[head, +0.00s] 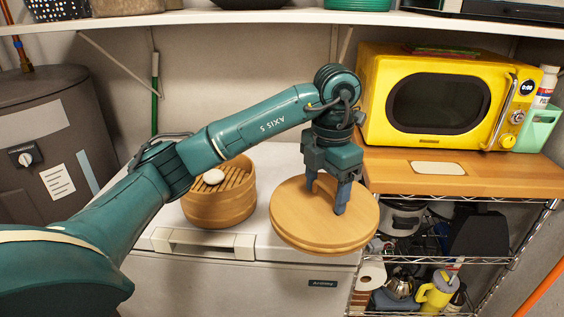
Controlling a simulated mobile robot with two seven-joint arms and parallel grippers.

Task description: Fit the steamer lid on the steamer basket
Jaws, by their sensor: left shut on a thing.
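The steamer basket (222,208) is a round wooden tub with a slatted inside, standing on the white chest top left of centre. A white bun-like piece (213,176) lies on its slats. The steamer lid (300,222) is a round, flat wooden disc to the right of the basket. The lid appears held over the chest's right front edge, apart from the basket. My left arm crosses above the basket. My right gripper is not in view.
The white chest (180,270) has a handle at its front. A yellow microwave (440,95) stands on a wooden shelf (510,175) at right, above a wire rack of kitchen things. A grey barrel (40,130) stands at left. A white shelf (230,17) runs overhead.

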